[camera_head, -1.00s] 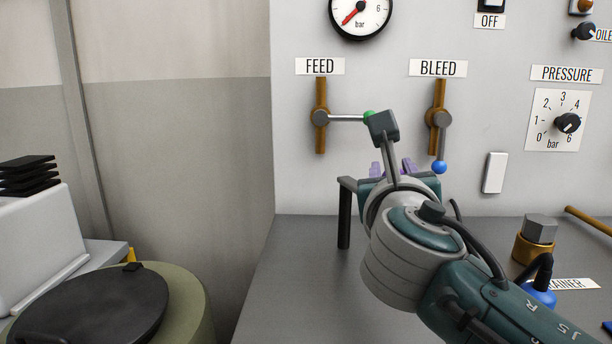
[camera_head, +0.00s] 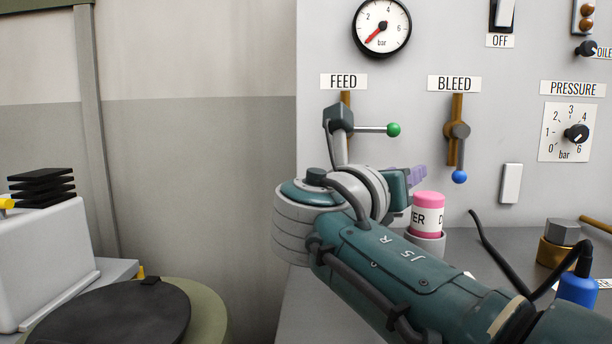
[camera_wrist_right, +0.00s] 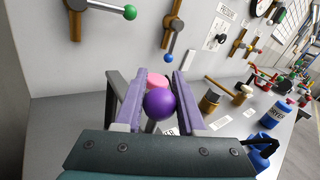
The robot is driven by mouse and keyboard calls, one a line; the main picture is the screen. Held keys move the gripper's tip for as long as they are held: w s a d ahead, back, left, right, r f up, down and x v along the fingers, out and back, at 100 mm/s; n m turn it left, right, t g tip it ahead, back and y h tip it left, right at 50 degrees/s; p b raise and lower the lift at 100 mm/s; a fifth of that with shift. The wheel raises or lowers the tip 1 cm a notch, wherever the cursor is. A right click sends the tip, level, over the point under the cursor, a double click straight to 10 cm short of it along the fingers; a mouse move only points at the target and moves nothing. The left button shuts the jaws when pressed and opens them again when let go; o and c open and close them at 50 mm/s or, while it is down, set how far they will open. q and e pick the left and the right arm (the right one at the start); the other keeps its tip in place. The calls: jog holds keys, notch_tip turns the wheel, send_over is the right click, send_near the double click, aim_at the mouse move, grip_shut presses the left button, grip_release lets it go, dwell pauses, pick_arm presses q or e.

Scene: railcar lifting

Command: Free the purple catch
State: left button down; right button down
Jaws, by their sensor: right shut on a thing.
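The purple catch's round knob (camera_wrist_right: 160,104) shows in the right wrist view, between the two lilac fingers of my right gripper (camera_wrist_right: 152,90). The gripper is shut on it. In the head view my right gripper (camera_head: 416,176) is seen from behind and the side, near the panel's lower edge, with lilac fingertips pointing right. The knob is hidden there behind my wrist. A dark bracket (camera_wrist_right: 114,100) stands beside the left finger in the wrist view. My left gripper is in neither view.
A pink-capped canister (camera_head: 428,214) stands just right of my right gripper. Above are the FEED lever's green knob (camera_head: 393,130) and the BLEED lever's blue knob (camera_head: 460,177).

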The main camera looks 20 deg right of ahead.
jog(key=shift+f, duration=0.15)
jog(key=c, duration=0.5)
grip_release()
jog(key=v, duration=1)
jog(key=shift+p, duration=0.4)
